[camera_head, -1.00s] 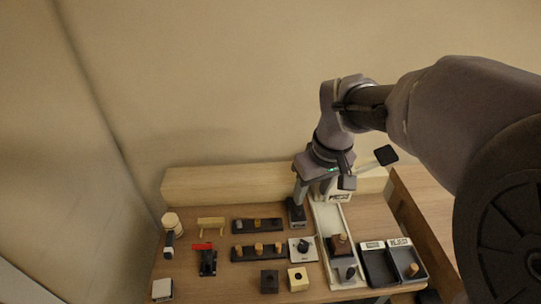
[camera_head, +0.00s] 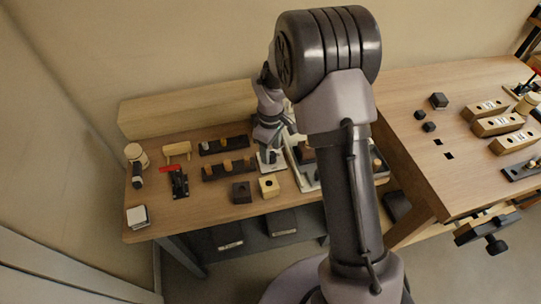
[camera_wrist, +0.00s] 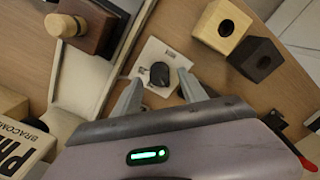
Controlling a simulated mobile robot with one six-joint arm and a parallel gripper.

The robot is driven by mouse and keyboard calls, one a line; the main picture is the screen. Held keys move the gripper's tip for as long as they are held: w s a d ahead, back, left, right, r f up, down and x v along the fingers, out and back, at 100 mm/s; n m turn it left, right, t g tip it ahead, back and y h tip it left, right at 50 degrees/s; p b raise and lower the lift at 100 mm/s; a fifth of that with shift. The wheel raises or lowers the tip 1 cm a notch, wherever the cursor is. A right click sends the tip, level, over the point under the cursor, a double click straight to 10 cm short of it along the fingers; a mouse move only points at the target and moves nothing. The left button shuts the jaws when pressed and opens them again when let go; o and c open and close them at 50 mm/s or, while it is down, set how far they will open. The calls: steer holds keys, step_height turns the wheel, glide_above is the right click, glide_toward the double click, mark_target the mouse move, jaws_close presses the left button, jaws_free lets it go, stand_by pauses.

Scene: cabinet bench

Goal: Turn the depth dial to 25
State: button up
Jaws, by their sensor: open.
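The dial is a round black knob (camera_wrist: 162,74) on a white square plate (camera_wrist: 146,52). Its small plate markings are too small to read. In the head view the plate (camera_head: 277,166) shows partly under my gripper, and the knob is hidden there. My gripper (camera_wrist: 162,92) is open and empty. In the wrist view its fingertips lie to either side of the knob's near edge, without clear contact. In the head view my gripper (camera_head: 268,148) points down over the plate.
A pale block with a hole (camera_wrist: 222,26) and a dark one (camera_wrist: 257,59) stand close to the dial's right in the wrist view. A long pale tray (camera_wrist: 82,82) with a dark, wooden-knobbed piece (camera_wrist: 90,22) lies left. Dark peg strips (camera_head: 229,169) lie left in the head view.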

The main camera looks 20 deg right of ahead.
steer(key=shift+f, duration=0.5)
jaws_close()
